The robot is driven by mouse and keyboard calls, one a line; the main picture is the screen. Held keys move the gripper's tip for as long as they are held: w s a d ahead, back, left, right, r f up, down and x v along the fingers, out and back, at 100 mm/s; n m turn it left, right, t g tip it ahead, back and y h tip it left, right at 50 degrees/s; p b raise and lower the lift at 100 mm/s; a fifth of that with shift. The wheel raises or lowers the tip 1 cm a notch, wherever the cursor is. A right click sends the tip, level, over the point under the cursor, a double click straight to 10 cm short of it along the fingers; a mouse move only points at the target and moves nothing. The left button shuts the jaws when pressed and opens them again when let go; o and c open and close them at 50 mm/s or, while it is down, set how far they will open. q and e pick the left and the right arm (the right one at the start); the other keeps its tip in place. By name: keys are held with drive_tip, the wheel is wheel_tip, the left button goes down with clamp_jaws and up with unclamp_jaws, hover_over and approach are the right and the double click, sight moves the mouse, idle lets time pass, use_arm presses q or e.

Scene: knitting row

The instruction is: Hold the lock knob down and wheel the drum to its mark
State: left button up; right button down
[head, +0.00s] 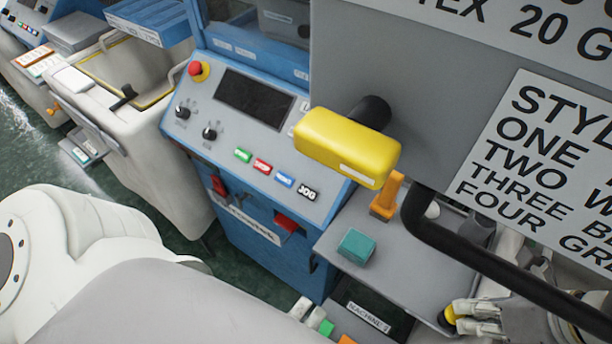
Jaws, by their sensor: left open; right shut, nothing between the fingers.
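My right gripper (477,318) is at the lower right with its pale fingers together. A yellow and black round knob (450,317), possibly the lock knob, is at its fingertips; I cannot tell whether they touch. My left arm fills the lower left. Small pale finger-like tips (302,308), apparently my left gripper, show past its edge at the bottom, open and mostly hidden. A yellow block-shaped grip (347,147) stands out on a black stub (368,112) from the grey panel. I cannot make out the drum or its mark.
A blue machine (245,245) carries a control panel (240,125) with a red button (199,71). A teal block (356,246) and an orange part (387,195) stand on a grey ledge (395,243).

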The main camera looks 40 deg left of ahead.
wheel_tip(320, 180, up, 3)
drive_tip(key=shift+s+f+p, duration=0.1)
drive_tip(key=shift+f+p, duration=0.05)
drive_tip(key=shift+p, duration=0.4)
drive_tip(key=shift+a+r+p, duration=0.1)
drive_tip(key=shift+r+p, duration=0.25)
drive_tip(key=shift+r, duration=0.35)
drive_tip(key=shift+w+a+r+p, duration=0.15)
drive_tip(key=shift+w+r+p, duration=0.15)
drive_tip(key=shift+r, duration=0.3)
drive_tip(key=shift+s, duration=0.1)
drive_tip(key=v, duration=1.2)
